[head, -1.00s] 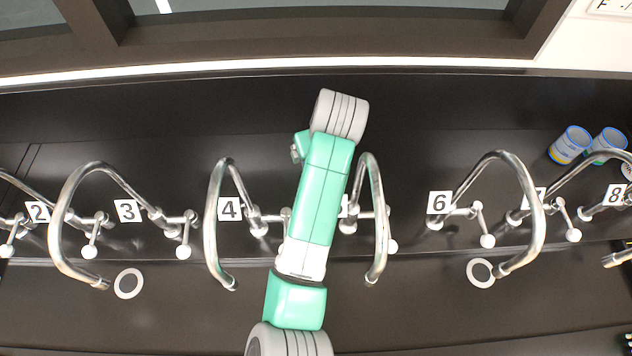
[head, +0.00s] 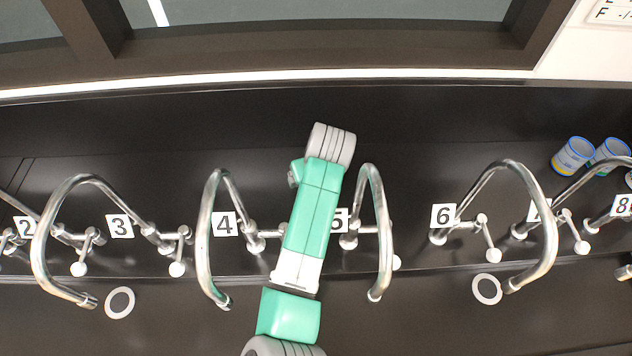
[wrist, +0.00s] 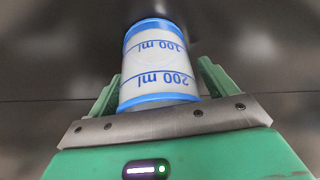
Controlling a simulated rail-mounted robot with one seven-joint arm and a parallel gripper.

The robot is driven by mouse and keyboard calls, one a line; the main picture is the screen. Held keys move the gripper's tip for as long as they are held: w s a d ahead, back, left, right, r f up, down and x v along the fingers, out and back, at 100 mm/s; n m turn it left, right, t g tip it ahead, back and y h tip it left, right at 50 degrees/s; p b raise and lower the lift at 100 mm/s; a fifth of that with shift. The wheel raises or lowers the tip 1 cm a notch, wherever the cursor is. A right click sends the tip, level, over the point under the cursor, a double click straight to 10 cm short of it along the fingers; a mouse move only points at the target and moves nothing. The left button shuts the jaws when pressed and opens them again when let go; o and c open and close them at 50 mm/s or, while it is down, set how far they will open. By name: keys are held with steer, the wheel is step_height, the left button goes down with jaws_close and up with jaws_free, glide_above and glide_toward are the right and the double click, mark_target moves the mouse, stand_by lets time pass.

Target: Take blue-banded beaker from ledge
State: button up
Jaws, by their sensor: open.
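A white beaker with blue bands and blue markings (wrist: 158,72) fills the middle of the wrist view, with "100 ml" and "200 ml" showing upside down. My gripper (wrist: 158,84) is open, with one green finger on each side of the beaker. The beaker sits between the fingers, close to the metal plate of the gripper. I cannot tell whether either finger touches it. The head view shows my arm but not my gripper or this beaker.
Curved metal taps with numbered tags, such as 4 (head: 224,224) and 6 (head: 443,216), line the dark bench. Two blue-rimmed beakers (head: 573,155) (head: 610,153) stand at the far right behind the taps. White rings (head: 119,302) (head: 487,289) mark the front surface.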

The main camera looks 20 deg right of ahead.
steer(key=c, duration=1)
step_height(320, 180, up, 10)
steer(key=shift+r+p, duration=0.1)
steer(key=shift+p, duration=1.05)
